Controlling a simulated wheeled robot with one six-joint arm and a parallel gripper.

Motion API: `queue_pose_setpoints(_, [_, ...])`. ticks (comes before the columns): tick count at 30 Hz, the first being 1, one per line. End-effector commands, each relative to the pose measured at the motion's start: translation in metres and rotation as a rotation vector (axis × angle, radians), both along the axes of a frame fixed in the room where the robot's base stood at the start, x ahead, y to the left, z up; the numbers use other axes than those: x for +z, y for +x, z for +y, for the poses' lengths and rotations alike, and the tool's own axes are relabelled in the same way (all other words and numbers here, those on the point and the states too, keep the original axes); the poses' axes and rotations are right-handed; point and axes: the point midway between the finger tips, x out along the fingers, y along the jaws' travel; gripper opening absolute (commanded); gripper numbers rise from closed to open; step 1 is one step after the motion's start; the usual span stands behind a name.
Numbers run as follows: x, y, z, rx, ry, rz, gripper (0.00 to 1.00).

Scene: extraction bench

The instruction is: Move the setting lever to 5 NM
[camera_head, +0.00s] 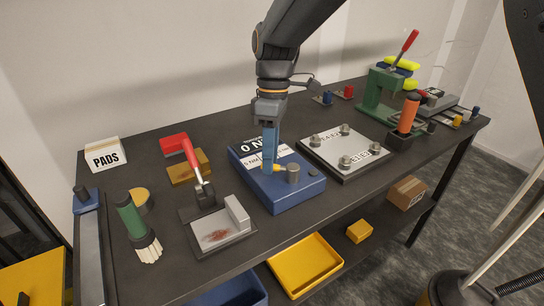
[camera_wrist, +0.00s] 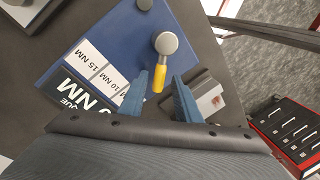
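The blue torque unit (camera_head: 290,193) sits on the dark bench, with a display reading 0 NM (camera_head: 253,146) and a white scale strip. The setting lever (camera_wrist: 160,76) has a yellow handle and a round grey hub (camera_wrist: 166,43); in the head view its yellow part (camera_head: 279,168) points left from the hub. The wrist view shows 15 NM (camera_wrist: 91,53) and 10 NM (camera_wrist: 108,77) labels; a 5 NM mark is not readable. My gripper (camera_head: 270,166) points down over the unit. In the wrist view its open fingers (camera_wrist: 160,88) stand on either side of the yellow handle, with gaps visible.
A plate with several metal posts (camera_head: 350,146) lies right of the unit. A green press (camera_head: 380,97) and an orange-handled tool (camera_head: 408,115) are farther right. A PADS box (camera_head: 106,155) is at back left.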

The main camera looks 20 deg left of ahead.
Motion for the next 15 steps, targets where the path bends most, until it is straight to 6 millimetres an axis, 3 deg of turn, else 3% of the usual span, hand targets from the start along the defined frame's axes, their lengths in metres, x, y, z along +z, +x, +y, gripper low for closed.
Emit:
queue_pose_setpoints(10, [0.001, 0.002, -0.002, -0.006, -0.002, 0.001, 0.36])
queue_pose_setpoints(15, [0.018, 0.006, 0.000, -0.004, -0.001, -0.001, 0.36])
